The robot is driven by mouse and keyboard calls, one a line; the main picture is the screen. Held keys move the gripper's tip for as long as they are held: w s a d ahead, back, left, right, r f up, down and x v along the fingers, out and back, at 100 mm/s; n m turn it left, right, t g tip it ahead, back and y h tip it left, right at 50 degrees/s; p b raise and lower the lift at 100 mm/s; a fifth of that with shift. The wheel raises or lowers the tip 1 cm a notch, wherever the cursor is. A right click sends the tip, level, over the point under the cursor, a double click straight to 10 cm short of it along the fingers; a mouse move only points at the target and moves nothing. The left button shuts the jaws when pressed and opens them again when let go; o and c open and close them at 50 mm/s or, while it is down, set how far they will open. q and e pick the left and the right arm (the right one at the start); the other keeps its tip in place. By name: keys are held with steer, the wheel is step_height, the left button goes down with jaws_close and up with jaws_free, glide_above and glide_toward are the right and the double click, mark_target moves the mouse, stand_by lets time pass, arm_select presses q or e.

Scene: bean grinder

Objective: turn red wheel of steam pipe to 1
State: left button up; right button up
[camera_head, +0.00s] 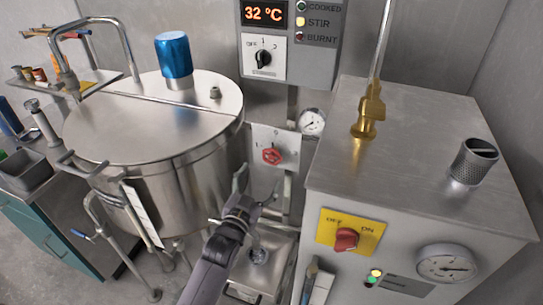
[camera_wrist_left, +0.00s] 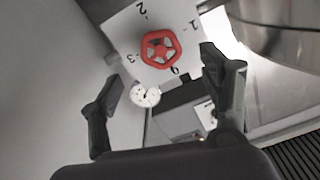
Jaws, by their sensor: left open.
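The red wheel (camera_head: 271,156) is mounted on a pale plate (camera_head: 262,134) on the back wall, between the steel kettle and the grey machine. In the left wrist view the wheel (camera_wrist_left: 161,47) is a round red handle with spokes. Marks 2, 1 and 3 and what looks like 0 surround it on the plate (camera_wrist_left: 125,28). I cannot tell which mark it is set to. My left gripper (camera_head: 262,185) is open and empty, just below and in front of the wheel. In the wrist view its fingers (camera_wrist_left: 168,80) are spread on either side, apart from the wheel.
The steel kettle (camera_head: 190,185) with a blue-topped lid fitting (camera_head: 174,57) stands left. The grey machine (camera_head: 420,125), with a yellow-plated red knob (camera_head: 346,239), stands right. A small gauge (camera_head: 312,122) sits close right of the wheel. Pipes run below it, around my gripper.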

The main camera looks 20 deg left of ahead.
mark_target(271, 159)
arm_select(q)
steer(key=w, duration=1)
steer(key=shift+d+p, duration=0.2)
steer(key=shift+p, duration=0.2)
steer(key=shift+c, duration=0.6)
steer(key=c, duration=1.1)
